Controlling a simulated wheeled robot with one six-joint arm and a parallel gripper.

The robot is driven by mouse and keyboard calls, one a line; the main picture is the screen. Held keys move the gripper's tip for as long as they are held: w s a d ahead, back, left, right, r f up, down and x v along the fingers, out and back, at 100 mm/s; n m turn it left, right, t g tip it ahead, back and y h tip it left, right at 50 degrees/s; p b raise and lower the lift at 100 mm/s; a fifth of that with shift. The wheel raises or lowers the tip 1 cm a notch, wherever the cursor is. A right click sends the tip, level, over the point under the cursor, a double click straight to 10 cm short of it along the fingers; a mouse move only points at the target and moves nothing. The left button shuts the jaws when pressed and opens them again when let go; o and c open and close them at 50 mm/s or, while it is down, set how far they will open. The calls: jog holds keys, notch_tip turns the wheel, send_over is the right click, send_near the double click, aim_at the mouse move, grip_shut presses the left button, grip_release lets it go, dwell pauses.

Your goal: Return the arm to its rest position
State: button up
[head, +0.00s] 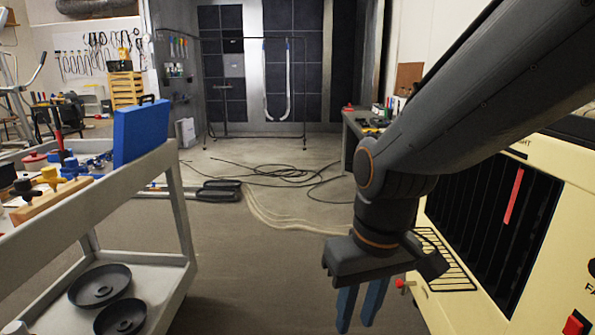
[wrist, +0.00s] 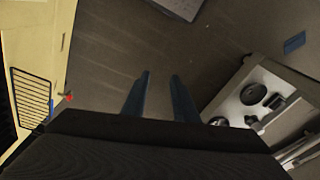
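My gripper (head: 357,318) hangs fingers-down at the lower right of the head view, on my dark grey arm that reaches in from the upper right. Its two blue fingers are apart with nothing between them. The wrist view also shows the gripper (wrist: 160,78) open and empty above bare floor. It is close to the left of the cream machine in the head view; I cannot tell the exact gap.
The cream machine (head: 437,312) has a wire rack (head: 450,275) and a red-tipped lever (head: 400,284). A grey cart (head: 178,205) at left carries a blue box (head: 140,133) and, below, black discs (head: 100,285). Cables (head: 280,175) lie on the floor (head: 250,270), which is otherwise mostly clear between cart and machine.

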jog(key=s+d+r+m+h+p, duration=0.1)
jog(key=s+d+r+m+p, duration=0.2)
jog(key=d+r+p, duration=0.7)
jog(key=r+p, duration=0.1)
jog(key=p, duration=0.7)
jog(key=shift+s+m+g+p, duration=0.3)
jog(key=shift+s+g+p, duration=0.05)
jog(key=shift+g+p, duration=0.05)
